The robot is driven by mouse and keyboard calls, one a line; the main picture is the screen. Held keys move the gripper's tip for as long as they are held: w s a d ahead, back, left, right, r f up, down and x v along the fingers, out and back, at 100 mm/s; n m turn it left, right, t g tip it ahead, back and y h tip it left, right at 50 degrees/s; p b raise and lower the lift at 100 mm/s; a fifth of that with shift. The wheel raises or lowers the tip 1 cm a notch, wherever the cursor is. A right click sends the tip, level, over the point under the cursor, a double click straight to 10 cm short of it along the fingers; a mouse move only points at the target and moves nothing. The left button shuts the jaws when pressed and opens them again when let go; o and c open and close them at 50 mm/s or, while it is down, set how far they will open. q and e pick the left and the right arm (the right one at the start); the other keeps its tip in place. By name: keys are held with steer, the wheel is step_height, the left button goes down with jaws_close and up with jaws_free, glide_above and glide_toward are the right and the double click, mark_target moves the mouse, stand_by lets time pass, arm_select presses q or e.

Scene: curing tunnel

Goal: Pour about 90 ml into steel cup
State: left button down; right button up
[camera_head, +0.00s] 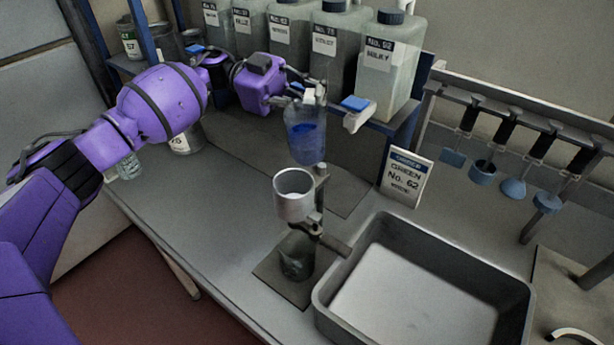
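A steel cup (294,197), open at the top, sits on a small stand in the middle of the bench. A dark, see-through glass (297,257) stands below it on a dark base plate. My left gripper (311,97) is shut on the upper part of a clear container (305,140) with blue liquid inside. The container appears above and slightly behind the cup, near upright, with a gap between them. No stream of liquid shows. The cup's contents cannot be made out. My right gripper is not in view.
Several labelled jugs (388,65) stand on a raised shelf behind, one with a blue-topped tap (357,106). An order card (405,178) reads green No. 62. A grey tray (420,290) is front right. Several ladles (513,187) hang at right. Bench left of the cup is clear.

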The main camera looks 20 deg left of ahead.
mark_target(320, 108)
arm_select(q)
steer(key=shift+s+f+m, duration=0.2)
steer(key=shift+s+m, duration=0.1)
steer(key=shift+s+d+r+m+y, duration=0.1)
steer(key=shift+s+r+m+y, duration=0.1)
steer(key=shift+s+r+m, duration=0.3)
steer(key=shift+s+d+r+m+y, duration=0.1)
steer(key=shift+s+r+m+y, duration=0.15)
steer(key=shift+r, duration=0.4)
steer(key=shift+s+r+t, duration=0.1)
steer(key=shift+s+t, duration=0.2)
steer(key=shift+t, duration=0.1)
steer(key=shift+s+r+m, duration=0.25)
steer(key=shift+r+m, duration=0.2)
steer(key=shift+s+r, duration=0.15)
steer(key=shift+s, duration=0.15)
steer(key=shift+s+r+m+t+y+b, duration=0.15)
steer(key=shift+s+r+m+t+b, duration=0.1)
steer(key=shift+r+m, duration=0.15)
steer(key=shift+s+r+m+t+y+b, duration=0.1)
steer(key=shift+r+m+t+b, duration=0.1)
steer(key=shift+r+m, duration=0.2)
steer(key=shift+d+f, duration=0.1)
steer(key=shift+f, duration=0.05)
